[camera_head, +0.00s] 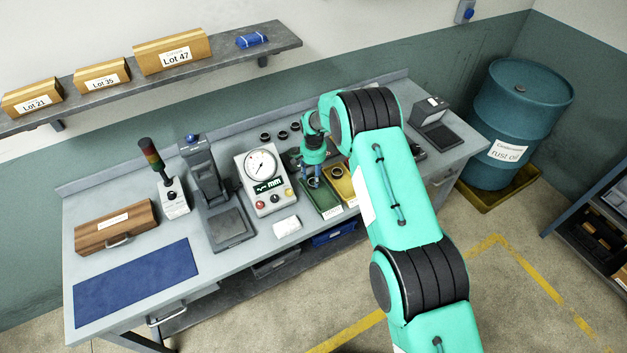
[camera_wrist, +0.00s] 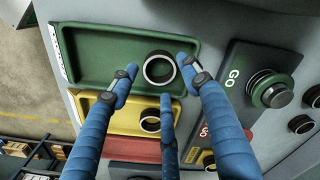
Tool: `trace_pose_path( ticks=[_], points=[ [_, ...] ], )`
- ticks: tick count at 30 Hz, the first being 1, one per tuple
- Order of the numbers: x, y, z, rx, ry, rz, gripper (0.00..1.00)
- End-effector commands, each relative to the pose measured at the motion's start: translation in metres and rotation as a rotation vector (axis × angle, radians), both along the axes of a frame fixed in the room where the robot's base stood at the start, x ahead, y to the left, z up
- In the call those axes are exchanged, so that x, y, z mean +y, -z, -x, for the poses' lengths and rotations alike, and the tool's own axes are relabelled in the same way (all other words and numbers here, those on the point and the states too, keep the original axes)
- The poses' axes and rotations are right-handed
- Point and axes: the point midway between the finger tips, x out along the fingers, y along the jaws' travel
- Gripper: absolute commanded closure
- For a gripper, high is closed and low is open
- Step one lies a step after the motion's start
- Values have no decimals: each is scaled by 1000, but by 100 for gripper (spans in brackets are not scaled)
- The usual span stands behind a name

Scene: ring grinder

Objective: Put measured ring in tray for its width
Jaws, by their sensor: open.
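The green tray (camera_wrist: 100,60) lies under my open gripper (camera_wrist: 157,66) in the wrist view. A dark-rimmed metal ring (camera_wrist: 159,68) sits in its right end, between my spread blue fingers; I cannot tell whether any finger touches it. The yellow tray (camera_wrist: 103,112) beside it holds another ring (camera_wrist: 150,121). A red tray (camera_wrist: 125,148) lies beyond that, partly hidden by the fingers. In the head view my gripper (camera_head: 313,181) points down over the green tray (camera_head: 325,205), with the yellow tray (camera_head: 348,191) to its right. The dial gauge (camera_head: 262,165) stands left, its plate showing no ring.
A GO plug gauge (camera_wrist: 271,91) stands close to the green tray. Several loose rings (camera_head: 283,134) lie at the bench's back. A grey press-like stand (camera_head: 207,180), signal lamp (camera_head: 152,155), wooden case (camera_head: 114,227) and blue mat (camera_head: 133,283) occupy the left. A shelf (camera_head: 90,88) overhangs the back.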

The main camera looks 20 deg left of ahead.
Motion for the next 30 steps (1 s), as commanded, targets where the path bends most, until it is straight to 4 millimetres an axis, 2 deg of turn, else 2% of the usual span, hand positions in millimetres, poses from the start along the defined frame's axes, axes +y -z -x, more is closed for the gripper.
trace_pose_path(
  ticks=[12,18,24,30],
  points=[
    [0,-60,0,-1,0,0,53],
    [0,-83,0,0,0,0,53],
    [0,-93,0,2,0,1,53],
    [0,-95,0,2,0,1,53]
  ],
)
